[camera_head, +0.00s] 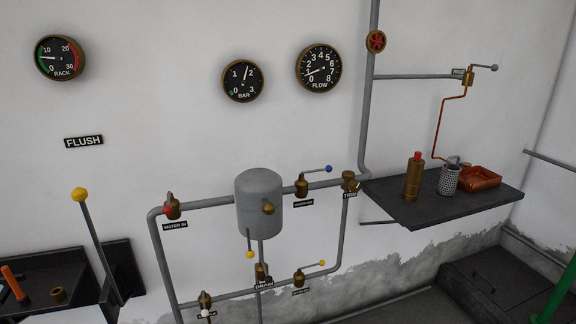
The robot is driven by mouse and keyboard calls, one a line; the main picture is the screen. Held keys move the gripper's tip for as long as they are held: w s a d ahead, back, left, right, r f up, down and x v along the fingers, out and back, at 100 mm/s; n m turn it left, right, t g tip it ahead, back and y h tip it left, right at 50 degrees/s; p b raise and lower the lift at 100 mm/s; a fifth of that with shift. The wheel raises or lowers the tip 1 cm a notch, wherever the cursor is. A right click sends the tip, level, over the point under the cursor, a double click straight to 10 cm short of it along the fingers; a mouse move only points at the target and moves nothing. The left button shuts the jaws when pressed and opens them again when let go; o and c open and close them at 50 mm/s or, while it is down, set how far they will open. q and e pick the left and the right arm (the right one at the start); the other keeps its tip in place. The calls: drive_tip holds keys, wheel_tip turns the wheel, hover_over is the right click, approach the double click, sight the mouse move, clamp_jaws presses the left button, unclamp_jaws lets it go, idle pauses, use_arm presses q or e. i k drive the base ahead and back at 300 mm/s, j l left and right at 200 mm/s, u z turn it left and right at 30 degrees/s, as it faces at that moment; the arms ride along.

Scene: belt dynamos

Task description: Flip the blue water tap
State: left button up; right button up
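The blue water tap (301,187) is a brass valve on the upper grey pipe, just right of the grey tank. Its thin lever sticks out to the right, tilted slightly up, and ends in a blue knob (328,169). A small dark label sits below the valve, too small to read surely. Neither of my grippers is in view, and nothing touches the tap.
The grey tank (259,203) stands left of the tap. A brass TRIM fitting (349,182) is to its right. Yellow-knobbed valves (299,277) sit below. A dark shelf (410,211) juts out at right with a brass bottle (413,178). A yellow-knobbed lever (92,230) rises at left.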

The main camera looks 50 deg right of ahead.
sight(329, 168)
drive_tip(key=z, duration=1.95)
